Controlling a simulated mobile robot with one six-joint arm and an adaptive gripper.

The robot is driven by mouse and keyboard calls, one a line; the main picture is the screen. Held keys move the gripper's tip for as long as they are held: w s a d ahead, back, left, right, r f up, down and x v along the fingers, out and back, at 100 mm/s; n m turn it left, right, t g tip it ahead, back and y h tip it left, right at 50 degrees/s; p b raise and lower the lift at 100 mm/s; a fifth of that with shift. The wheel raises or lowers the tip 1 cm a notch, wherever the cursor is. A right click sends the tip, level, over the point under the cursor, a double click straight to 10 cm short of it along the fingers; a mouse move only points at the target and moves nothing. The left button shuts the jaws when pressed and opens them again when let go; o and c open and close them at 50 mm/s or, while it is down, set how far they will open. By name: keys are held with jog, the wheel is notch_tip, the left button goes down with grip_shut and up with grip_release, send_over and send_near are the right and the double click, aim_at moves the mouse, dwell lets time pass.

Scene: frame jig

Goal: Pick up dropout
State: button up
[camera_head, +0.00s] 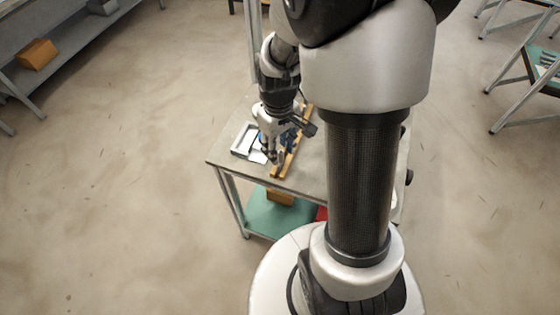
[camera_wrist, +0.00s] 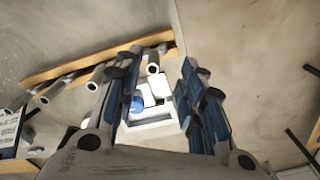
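My gripper (camera_wrist: 155,72) is open in the wrist view, its two blue-padded fingers apart with no object clearly held between them. In the head view my gripper (camera_head: 271,152) points down low over the table. Beyond the fingers is a white tray (camera_wrist: 150,125) holding white blocks (camera_wrist: 157,82) and a small blue round piece (camera_wrist: 137,104). A wooden rail (camera_wrist: 62,70) carries several grey tubular metal pieces (camera_wrist: 95,78). One grey piece (camera_wrist: 153,63) shows between the fingertips, at the rail's end. I cannot tell which piece is the dropout.
The table (camera_head: 228,150) has a teal lower shelf (camera_head: 275,218) with an orange-brown box (camera_head: 280,197). The tray (camera_head: 240,146) lies left of the rail (camera_head: 282,172). The floor between is clear.

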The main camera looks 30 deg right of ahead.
aim_at(281, 152)
jog(key=f, duration=0.2)
jog(key=f+b, duration=0.1)
jog(key=f, duration=0.1)
jog(key=f+b, duration=0.1)
jog(key=f, duration=0.1)
jog(key=shift+w+d, duration=0.15)
jog(key=shift+d, duration=0.25)
jog(key=shift+r, duration=0.15)
jog(key=shift+c, duration=0.4)
jog(key=c, duration=0.6)
jog(key=shift+r, duration=0.1)
jog(key=shift+c, duration=0.2)
